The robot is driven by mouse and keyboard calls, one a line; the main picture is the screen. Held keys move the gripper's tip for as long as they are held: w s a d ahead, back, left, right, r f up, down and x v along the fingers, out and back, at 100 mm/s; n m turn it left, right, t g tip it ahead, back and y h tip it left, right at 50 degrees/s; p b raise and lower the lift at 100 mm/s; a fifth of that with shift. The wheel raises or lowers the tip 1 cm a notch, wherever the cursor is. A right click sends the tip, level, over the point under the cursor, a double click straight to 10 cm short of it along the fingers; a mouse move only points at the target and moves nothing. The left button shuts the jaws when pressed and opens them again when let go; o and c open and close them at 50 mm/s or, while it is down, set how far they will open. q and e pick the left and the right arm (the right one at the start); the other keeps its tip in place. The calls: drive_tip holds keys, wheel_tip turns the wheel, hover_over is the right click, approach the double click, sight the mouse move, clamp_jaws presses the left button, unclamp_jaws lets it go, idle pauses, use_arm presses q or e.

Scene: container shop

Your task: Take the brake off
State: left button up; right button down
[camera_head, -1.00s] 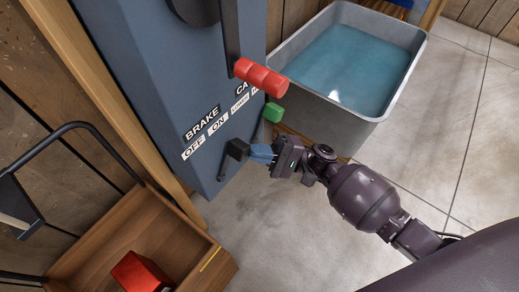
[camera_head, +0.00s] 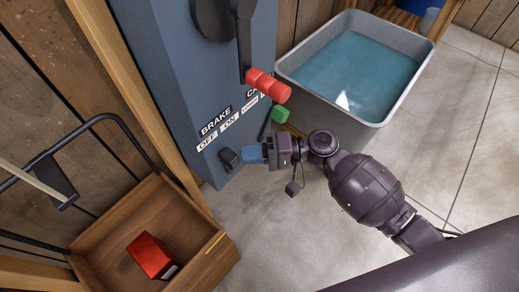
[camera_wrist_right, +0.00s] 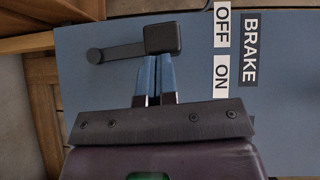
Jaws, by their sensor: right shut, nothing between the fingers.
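The brake lever has a black block knob (camera_head: 229,158) near the lower edge of the blue cabinet (camera_head: 170,75). In the wrist view the knob (camera_wrist_right: 162,38) is at the end of a short dark arm with a round pivot at left, and lies nearer the row of the OFF label (camera_wrist_right: 222,25) than the ON label (camera_wrist_right: 221,72). My right gripper (camera_head: 244,154) is shut and empty, its blue fingertips (camera_wrist_right: 155,62) against or very close to the knob. Contact is hard to tell. The BRAKE label (camera_head: 215,122) is above OFF and ON. My left gripper is out of view.
A crank with a red handle (camera_head: 268,85) and a green knob (camera_head: 280,114) sit just above my right gripper. A grey basin of water (camera_head: 398,108) stands behind. A wooden crate (camera_head: 205,262) holding a red block (camera_head: 152,256) is at lower left. Floor right of the crate is clear.

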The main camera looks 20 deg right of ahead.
sight(232, 168)
drive_tip(key=shift+s+a+r+n+h+p, duration=0.3)
drive_tip(key=shift+a+n+h+p, duration=0.1)
drive_tip(key=shift+a+h, duration=0.1)
drive_tip(key=shift+s+a+r+n+h+p, duration=0.25)
drive_tip(key=shift+a+r+n+h+p, duration=0.05)
drive_tip(key=shift+a+n+h+p, duration=0.15)
drive_tip(key=shift+s+a+f+n+h, duration=0.1)
drive_tip(key=shift+s+a+n+h, duration=0.2)
drive_tip(key=shift+a+h, duration=0.1)
drive_tip(key=shift+s+a+f+p, duration=0.25)
drive_tip(key=shift+s+a+p, duration=0.05)
drive_tip(key=shift+a+p, duration=0.1)
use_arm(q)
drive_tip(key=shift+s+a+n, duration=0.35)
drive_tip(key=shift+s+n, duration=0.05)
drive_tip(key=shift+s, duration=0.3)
use_arm(e)
drive_tip(key=shift+a, duration=0.1)
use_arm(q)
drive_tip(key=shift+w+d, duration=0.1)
use_arm(e)
drive_tip(key=shift+s+a+f, duration=0.1)
drive_tip(key=shift+s+f, duration=0.05)
drive_tip(key=shift+s, duration=0.05)
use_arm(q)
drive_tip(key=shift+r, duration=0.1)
